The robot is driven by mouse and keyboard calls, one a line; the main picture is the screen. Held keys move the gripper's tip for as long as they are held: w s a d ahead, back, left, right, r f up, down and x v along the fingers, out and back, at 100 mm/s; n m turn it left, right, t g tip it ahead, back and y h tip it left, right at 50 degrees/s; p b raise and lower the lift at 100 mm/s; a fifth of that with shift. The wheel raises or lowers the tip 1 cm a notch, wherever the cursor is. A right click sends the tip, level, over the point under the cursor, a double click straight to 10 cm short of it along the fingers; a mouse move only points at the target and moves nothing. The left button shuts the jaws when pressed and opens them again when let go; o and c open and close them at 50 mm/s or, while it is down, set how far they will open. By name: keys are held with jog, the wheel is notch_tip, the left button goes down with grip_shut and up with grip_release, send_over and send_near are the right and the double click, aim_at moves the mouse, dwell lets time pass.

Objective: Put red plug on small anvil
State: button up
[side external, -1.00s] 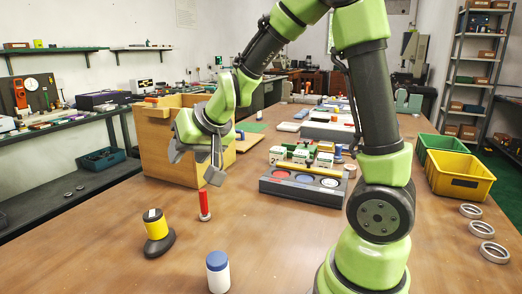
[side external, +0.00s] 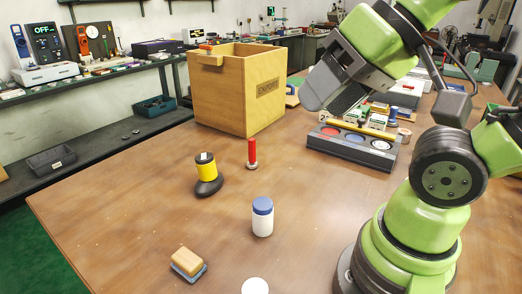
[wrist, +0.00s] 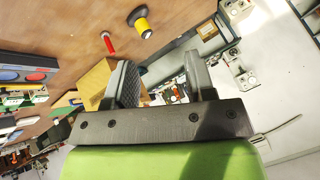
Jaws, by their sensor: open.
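The red plug (side external: 252,153) stands upright on the table, a slim red cylinder on a small metal foot. It also shows in the wrist view (wrist: 107,42), beyond the fingers. My gripper (side external: 325,103) is raised to the right of the plug and well above it, near the dark tray in the picture. Its two fingers are apart with nothing between them, as the wrist view (wrist: 163,65) also shows. I cannot pick out the small anvil with certainty in either view.
A yellow-and-black piece (side external: 206,172) stands left of the plug, and a white bottle with blue cap (side external: 262,217) in front. A wooden crate (side external: 225,105) is behind. A dark tray (side external: 350,148) with coloured discs lies right. The left front table is mostly clear.

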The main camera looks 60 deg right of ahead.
jog(key=m+t+h, duration=0.3)
jog(key=m+h, duration=0.2)
jog(key=h, duration=0.2)
send_over(253, 142)
jog(key=s+a, duration=0.4)
jog(key=a, duration=0.4)
notch_tip(253, 142, down, 13)
jog(key=d+f+h, duration=0.1)
jog(key=f, duration=0.2)
jog(key=d+f+h, duration=0.1)
jog(key=d+f, duration=0.1)
jog(key=f, duration=0.1)
jog(key=d+f+n+h, duration=0.1)
jog(key=d+f, duration=0.1)
jog(key=f, duration=0.1)
jog(key=shift+f+h, duration=0.1)
jog(key=shift+h, duration=0.3)
jog(key=shift+a+x, duration=0.2)
jog(key=shift+x, duration=3.05)
jog(key=shift+w+f, duration=0.1)
jog(key=shift+w, duration=0.05)
grip_shut()
